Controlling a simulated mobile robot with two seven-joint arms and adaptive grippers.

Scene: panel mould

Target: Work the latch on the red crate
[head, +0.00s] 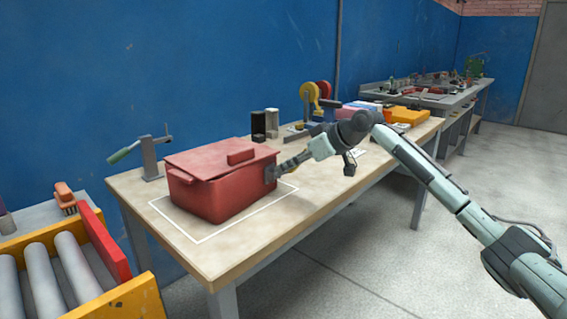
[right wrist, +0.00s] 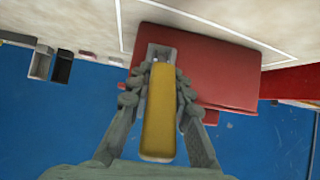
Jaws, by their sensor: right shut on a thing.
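The red crate (head: 212,198) stands on the workbench inside a white outlined rectangle, with its red lid (head: 215,158) lying on top. Its latch (head: 270,173) is on the right side, a small grey plate mostly hidden by my gripper. In the right wrist view, the latch has a grey bracket and a yellow handle (right wrist: 159,115) against the red crate (right wrist: 215,70). My right gripper (head: 284,167) reaches in from the right and is shut on the yellow handle, with a finger on each side of it. My left gripper is not in view.
The wooden workbench (head: 245,240) has free room in front of the crate. A clamp with a green handle (head: 150,155) stands to the left. Black and white blocks (head: 265,124) and yellow and red reels (head: 313,95) stand behind. A yellow roller stand (head: 125,297) is at lower left.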

